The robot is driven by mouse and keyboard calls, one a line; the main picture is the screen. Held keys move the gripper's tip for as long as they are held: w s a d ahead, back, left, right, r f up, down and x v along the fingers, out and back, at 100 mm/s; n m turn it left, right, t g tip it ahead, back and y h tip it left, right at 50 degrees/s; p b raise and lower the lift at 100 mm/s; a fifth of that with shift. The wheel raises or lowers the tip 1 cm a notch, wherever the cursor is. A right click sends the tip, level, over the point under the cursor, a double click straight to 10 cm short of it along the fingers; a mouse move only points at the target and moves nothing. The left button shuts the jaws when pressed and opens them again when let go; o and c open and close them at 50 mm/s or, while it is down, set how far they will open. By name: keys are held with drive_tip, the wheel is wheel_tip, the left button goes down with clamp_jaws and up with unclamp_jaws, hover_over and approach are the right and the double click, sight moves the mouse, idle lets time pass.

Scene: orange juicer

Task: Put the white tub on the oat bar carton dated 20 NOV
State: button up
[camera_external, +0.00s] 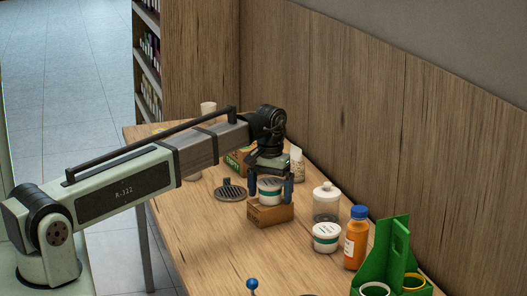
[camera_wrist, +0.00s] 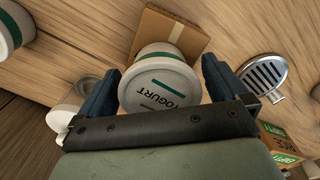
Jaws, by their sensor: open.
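A white tub with a green band (camera_external: 270,185) sits on top of a brown cardboard carton (camera_external: 270,214). In the wrist view the tub's lid (camera_wrist: 160,88) reads YOGURT, and the carton (camera_wrist: 150,32) shows behind it. My gripper (camera_external: 269,199) is open above the carton, with one finger on each side of the tub. It also shows in the wrist view (camera_wrist: 161,68), with a gap visible beside the tub. No date on the carton is legible. A second, similar white tub (camera_external: 325,238) stands on the table to the right.
A lidded glass jar (camera_external: 326,204), an orange juice bottle (camera_external: 356,240) and a green carrier (camera_external: 394,262) stand on the right. A round metal grate (camera_external: 230,193) lies left of the carton. A green printed box (camera_external: 238,160) is behind.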

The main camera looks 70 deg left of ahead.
sight(270, 182)
wheel_tip(270, 182, up, 12)
drive_tip(key=shift+r, duration=0.15)
idle(0.5)
